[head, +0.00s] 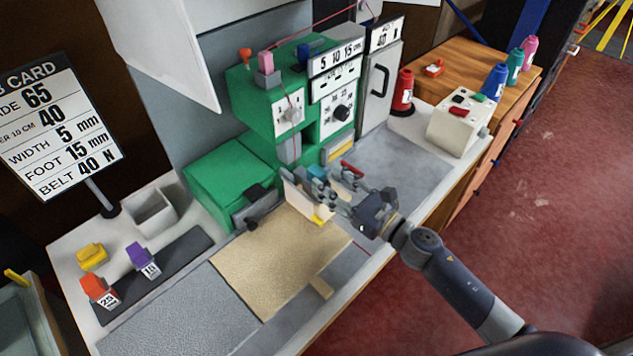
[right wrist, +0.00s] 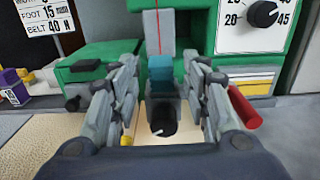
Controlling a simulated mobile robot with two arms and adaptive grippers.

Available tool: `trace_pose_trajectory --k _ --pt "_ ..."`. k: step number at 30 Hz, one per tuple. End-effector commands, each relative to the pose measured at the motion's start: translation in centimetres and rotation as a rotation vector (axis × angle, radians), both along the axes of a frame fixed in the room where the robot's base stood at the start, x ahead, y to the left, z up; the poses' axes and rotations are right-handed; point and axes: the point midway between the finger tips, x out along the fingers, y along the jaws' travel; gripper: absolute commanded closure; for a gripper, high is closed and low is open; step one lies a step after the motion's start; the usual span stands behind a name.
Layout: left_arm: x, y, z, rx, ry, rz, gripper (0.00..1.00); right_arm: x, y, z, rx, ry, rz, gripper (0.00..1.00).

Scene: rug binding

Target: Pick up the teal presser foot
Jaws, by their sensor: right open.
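The teal presser foot (head: 317,172) is on the green machine (head: 215,185), low under its head and above the pale sewing bed. In the right wrist view the teal block (right wrist: 161,68) is straight ahead, with a grey part and a dark round knob (right wrist: 163,118) below it. My right gripper (head: 338,183) is open and close in front of the foot. In the right wrist view its fingers stand to the left and right of the teal block, with gaps on both sides; I cannot tell whether the tips reach past it. My left gripper is not in view.
Orange (head: 100,291), purple (head: 142,258) and yellow (head: 92,256) pieces stand at the left on or by a dark strip (head: 185,252). A red lever (right wrist: 243,107) is just right of my right fingers. A tan rug (head: 270,262) lies in front of the machine.

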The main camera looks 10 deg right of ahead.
Motion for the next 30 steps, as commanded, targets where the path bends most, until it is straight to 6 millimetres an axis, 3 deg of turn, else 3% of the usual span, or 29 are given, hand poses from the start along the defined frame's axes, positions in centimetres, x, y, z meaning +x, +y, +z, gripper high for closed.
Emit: trace_pose_trajectory --k 12,21,23,27,30 --pt "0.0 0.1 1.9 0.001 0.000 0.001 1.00 4.0 2.5 0.4 0.002 0.000 -0.001 0.57" --pt "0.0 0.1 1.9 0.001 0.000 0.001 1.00 4.4 2.8 0.2 0.002 0.000 0.000 0.57" --pt "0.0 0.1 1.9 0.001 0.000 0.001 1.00 4.4 2.8 0.2 0.002 0.000 0.000 0.68" --pt "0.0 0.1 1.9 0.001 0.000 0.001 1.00 4.4 2.8 0.2 0.002 0.000 -0.001 1.00" --pt "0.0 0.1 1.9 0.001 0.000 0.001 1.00 4.4 2.8 0.2 0.002 0.001 -0.001 1.00"
